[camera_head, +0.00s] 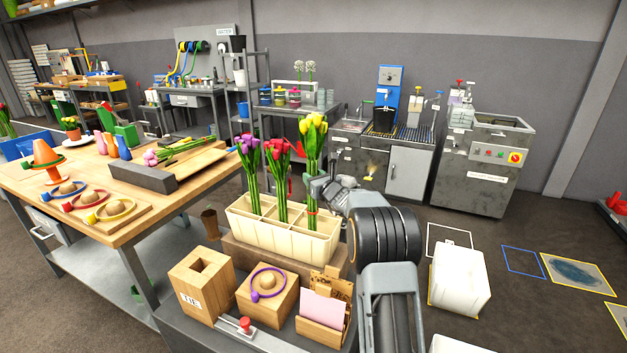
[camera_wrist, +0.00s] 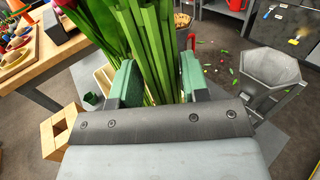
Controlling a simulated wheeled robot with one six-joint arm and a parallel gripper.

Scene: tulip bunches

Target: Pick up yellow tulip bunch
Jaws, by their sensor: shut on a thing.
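The yellow tulip bunch (camera_head: 313,133) stands upright with long green stems, at the right end of a cream divided planter box (camera_head: 290,241). My gripper (camera_head: 318,186) reaches in from the right and is shut on its stems. In the wrist view, the green stems (camera_wrist: 152,55) run between the two green finger pads of my gripper (camera_wrist: 158,82). The lower stem ends are hidden by the box wall, so I cannot tell whether they touch its floor. A red tulip bunch (camera_head: 278,149) and a purple tulip bunch (camera_head: 248,147) stand in the box to the left.
Below the box are a wooden block marked TIE (camera_head: 203,287), a wooden block with a purple ring (camera_head: 267,289) and a card holder (camera_head: 322,322). A wooden workbench (camera_head: 120,225) stands left. Open floor with a white bin (camera_head: 460,281) lies right.

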